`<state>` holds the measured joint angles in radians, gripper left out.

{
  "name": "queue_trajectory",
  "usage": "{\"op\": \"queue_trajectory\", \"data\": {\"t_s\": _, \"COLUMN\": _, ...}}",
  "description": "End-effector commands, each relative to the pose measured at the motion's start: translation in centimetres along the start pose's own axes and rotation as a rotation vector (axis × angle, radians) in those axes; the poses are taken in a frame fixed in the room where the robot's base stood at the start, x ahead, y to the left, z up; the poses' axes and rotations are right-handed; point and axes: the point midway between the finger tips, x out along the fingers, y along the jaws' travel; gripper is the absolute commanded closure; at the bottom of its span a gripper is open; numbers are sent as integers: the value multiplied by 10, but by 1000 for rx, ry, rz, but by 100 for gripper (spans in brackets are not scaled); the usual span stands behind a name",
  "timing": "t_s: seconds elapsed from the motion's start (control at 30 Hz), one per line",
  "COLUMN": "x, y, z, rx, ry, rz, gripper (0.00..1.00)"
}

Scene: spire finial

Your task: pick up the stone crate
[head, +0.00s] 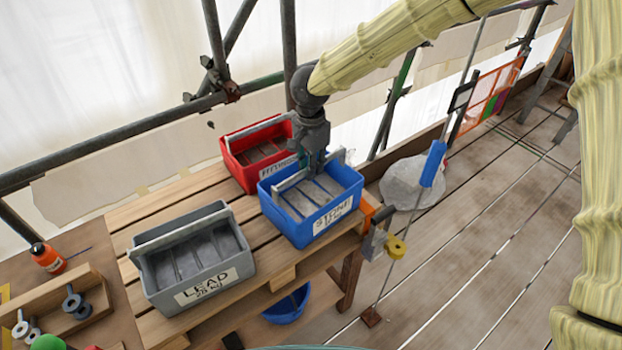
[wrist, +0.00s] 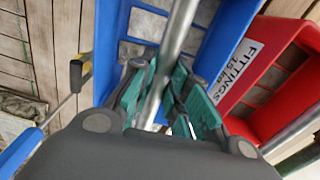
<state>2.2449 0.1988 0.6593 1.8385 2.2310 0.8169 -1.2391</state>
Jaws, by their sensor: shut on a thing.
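The stone crate (head: 291,224) is blue, with a white label reading STONE and a grey bar handle across its top. It stands at the right end of the wooden pallet table in the head view. My gripper (head: 316,160) reaches down to it from above. In the wrist view my gripper (wrist: 164,105) has its green-padded fingers on either side of the grey handle bar (wrist: 178,42) and is shut on it. The blue crate wall (wrist: 216,55) shows beside the fingers. Blocks lie inside the crate. I cannot tell whether its base is clear of the table.
A red fittings crate (head: 236,164) stands close behind the stone crate. A grey lead crate (head: 245,262) stands at the front left. A clamp with an orange part (head: 368,215) and a blue-handled rod (head: 433,164) are near the table's right edge. Scaffold poles run behind.

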Motion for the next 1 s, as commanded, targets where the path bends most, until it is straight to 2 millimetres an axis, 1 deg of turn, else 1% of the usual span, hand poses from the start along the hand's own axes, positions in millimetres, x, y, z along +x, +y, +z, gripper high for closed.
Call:
{"op": "queue_trajectory", "data": {"t_s": 0.17, "x": -22, "y": -1, "z": -1, "rx": 2, "ry": 0, "rz": -5, "gripper": 100}}
{"op": "queue_trajectory", "data": {"t_s": 0.4, "x": -64, "y": -1, "z": -1, "rx": 2, "ry": 0, "rz": -5, "gripper": 100}}
{"op": "queue_trajectory", "data": {"t_s": 0.53, "x": -81, "y": -1, "z": -1, "rx": 1, "ry": 0, "rz": -4, "gripper": 100}}
{"op": "queue_trajectory", "data": {"t_s": 0.73, "x": -95, "y": 0, "z": 0, "rx": 1, "ry": 0, "rz": -2, "gripper": 100}}
{"op": "queue_trajectory", "data": {"t_s": 1.0, "x": -97, "y": 0, "z": 0, "rx": 1, "ry": 0, "rz": -1, "gripper": 100}}
